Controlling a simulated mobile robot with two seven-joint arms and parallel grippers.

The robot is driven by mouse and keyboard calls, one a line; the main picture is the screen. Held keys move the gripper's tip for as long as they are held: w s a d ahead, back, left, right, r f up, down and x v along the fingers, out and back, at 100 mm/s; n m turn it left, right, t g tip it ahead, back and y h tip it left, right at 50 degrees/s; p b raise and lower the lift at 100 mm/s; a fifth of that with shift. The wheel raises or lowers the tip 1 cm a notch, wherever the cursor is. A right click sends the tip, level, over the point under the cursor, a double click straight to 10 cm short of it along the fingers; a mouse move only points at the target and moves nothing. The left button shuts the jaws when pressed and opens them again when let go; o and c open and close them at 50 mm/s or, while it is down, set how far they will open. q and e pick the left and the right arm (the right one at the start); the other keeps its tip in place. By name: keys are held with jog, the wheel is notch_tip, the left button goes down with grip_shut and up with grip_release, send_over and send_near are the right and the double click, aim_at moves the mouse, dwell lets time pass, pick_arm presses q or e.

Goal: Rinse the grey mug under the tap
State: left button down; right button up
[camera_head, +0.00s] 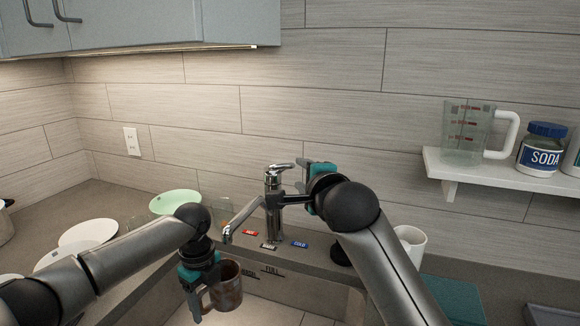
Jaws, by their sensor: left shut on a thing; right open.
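My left gripper (200,275) is shut on the mug (230,286), which looks brownish grey. It holds the mug, seemingly upright, over the sink (290,289), by its handle side. The tap (273,205) stands at the back of the sink, its spout tip just above the mug in the picture; no water stream shows. My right gripper (312,182) is open beside the tap's top, right of the lever (280,167). The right forearm hides part of the counter; I cannot tell whether the fingers touch the lever.
Red, grey and blue "COLD" labels lie at the tap's foot. A white mug (411,243) stands behind my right arm. A shelf (470,174) at right holds a measuring jug (468,135) and soda jar (541,150).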

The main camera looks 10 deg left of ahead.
aim_at(290, 164)
jog(key=shift+x, duration=5.25)
jog(key=shift+w+r, duration=0.1)
jog(key=shift+c, duration=0.4)
grip_shut()
jog(key=shift+r, duration=0.3)
